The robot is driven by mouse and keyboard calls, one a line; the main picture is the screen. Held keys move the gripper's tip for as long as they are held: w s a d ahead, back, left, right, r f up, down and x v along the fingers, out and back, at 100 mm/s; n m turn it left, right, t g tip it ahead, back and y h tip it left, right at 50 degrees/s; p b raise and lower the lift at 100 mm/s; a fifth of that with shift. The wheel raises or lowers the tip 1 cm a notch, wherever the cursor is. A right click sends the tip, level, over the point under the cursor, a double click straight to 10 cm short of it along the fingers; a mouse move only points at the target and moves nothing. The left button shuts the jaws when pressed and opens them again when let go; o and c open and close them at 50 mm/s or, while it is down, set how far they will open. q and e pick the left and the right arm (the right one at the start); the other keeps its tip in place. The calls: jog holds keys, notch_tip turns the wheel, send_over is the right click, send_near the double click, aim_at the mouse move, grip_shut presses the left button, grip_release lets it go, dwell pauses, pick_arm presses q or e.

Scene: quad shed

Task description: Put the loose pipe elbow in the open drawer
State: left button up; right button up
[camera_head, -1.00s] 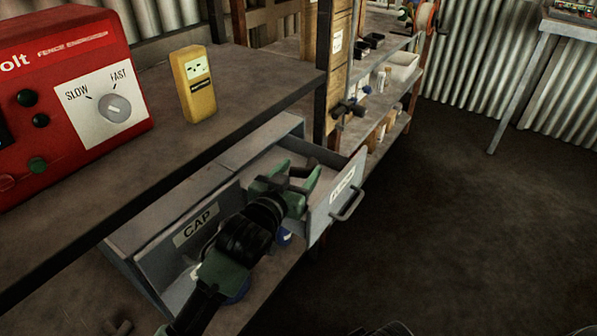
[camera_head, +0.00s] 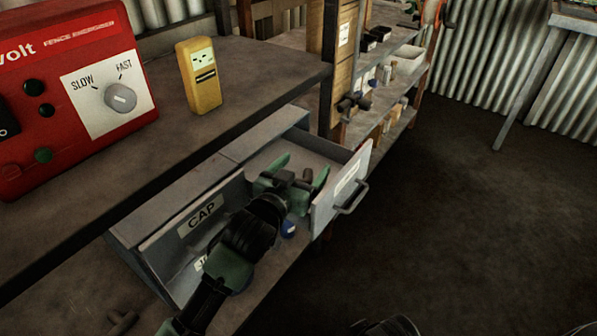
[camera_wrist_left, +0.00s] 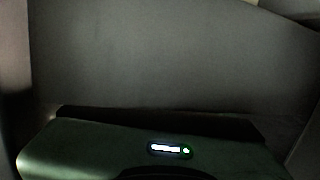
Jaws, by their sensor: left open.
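The open drawer (camera_head: 303,149) is a grey metal drawer pulled out from under the bench top, with a pale label and a bar handle on its front. My left gripper (camera_head: 303,170) has green fingers, spread apart, and reaches over the drawer. A small dark brown piece, apparently the pipe elbow (camera_head: 306,176), shows between the fingers. I cannot tell whether it touches the drawer floor, and the gripper hides part of it. In the left wrist view a plain grey surface fills most of the picture, and no elbow shows. My right gripper is not in view.
A CAP-labelled drawer front (camera_head: 201,218) stands left of the gripper. A red fence energiser (camera_head: 65,90) and a yellow tester (camera_head: 198,78) stand on the bench top above. Open floor (camera_head: 470,220) lies to the right.

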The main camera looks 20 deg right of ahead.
pick_arm(q)
jog(key=r+p+v, duration=0.1)
jog(key=p+v, duration=0.1)
jog(key=v, duration=1)
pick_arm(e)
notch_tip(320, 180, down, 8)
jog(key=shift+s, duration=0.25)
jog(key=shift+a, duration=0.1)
